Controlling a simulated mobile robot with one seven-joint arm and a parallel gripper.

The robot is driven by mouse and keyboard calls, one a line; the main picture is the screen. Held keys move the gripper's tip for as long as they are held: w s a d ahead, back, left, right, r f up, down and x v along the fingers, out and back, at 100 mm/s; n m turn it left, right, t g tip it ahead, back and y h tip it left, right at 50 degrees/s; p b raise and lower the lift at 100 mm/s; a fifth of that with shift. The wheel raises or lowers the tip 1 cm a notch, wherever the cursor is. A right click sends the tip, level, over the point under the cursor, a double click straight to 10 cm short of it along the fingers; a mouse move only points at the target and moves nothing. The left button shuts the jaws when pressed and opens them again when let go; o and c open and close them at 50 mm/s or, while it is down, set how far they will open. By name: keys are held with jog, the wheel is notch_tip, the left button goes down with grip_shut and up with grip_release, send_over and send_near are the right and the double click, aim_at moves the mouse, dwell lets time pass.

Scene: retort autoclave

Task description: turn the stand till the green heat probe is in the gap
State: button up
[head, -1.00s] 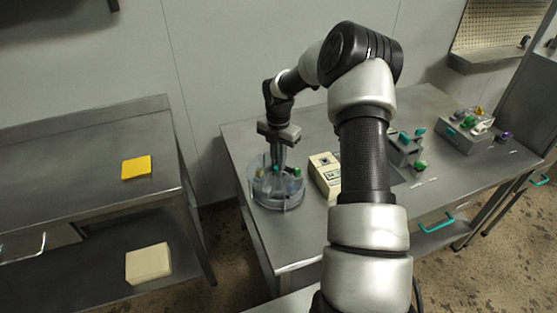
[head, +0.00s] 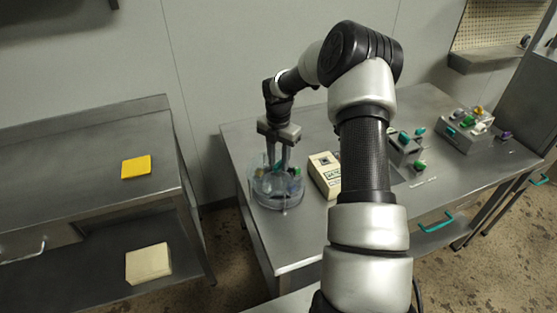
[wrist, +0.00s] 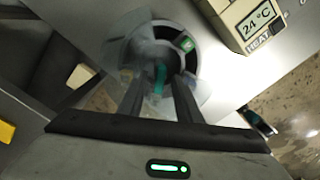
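The stand is a round, clear turntable (head: 279,200) at the left end of the steel table. It also shows blurred in the wrist view (wrist: 118,48), with a dark open sector at its upper right. A teal upright piece (wrist: 160,78) stands near the stand's middle. My gripper (head: 278,168) points down over the stand; its fingers are apart, one on each side of the teal piece, with visible space between. Contact cannot be made out.
A cream meter (head: 325,174) stands just right of the stand; its display reads 24 °C, with HEAT below, in the wrist view (wrist: 258,22). Grey blocks with coloured knobs (head: 404,150) (head: 470,130) stand farther right. A yellow pad (head: 136,167) lies on the left bench.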

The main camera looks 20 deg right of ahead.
notch_tip(320, 180, up, 17)
jog(key=shift+r, duration=0.2)
dwell(0.5)
jog(key=s+a+r+m+t+h+b, duration=0.1)
jog(key=s+a+r+m+t, duration=0.1)
jog(key=s+r+m, duration=0.6)
jog(key=s+a+r+m+t+h, duration=0.2)
jog(key=s+r+m, duration=0.2)
jog(key=s+m, duration=0.7)
jog(key=s+a+r+m+t+y+p, duration=0.1)
jog(key=s+a+m+y+p, duration=0.1)
jog(key=s+a+m, duration=0.4)
jog(key=s+a+y, duration=0.1)
jog(key=s+a, duration=0.2)
jog(key=s, duration=0.4)
jog(key=shift+t, duration=0.3)
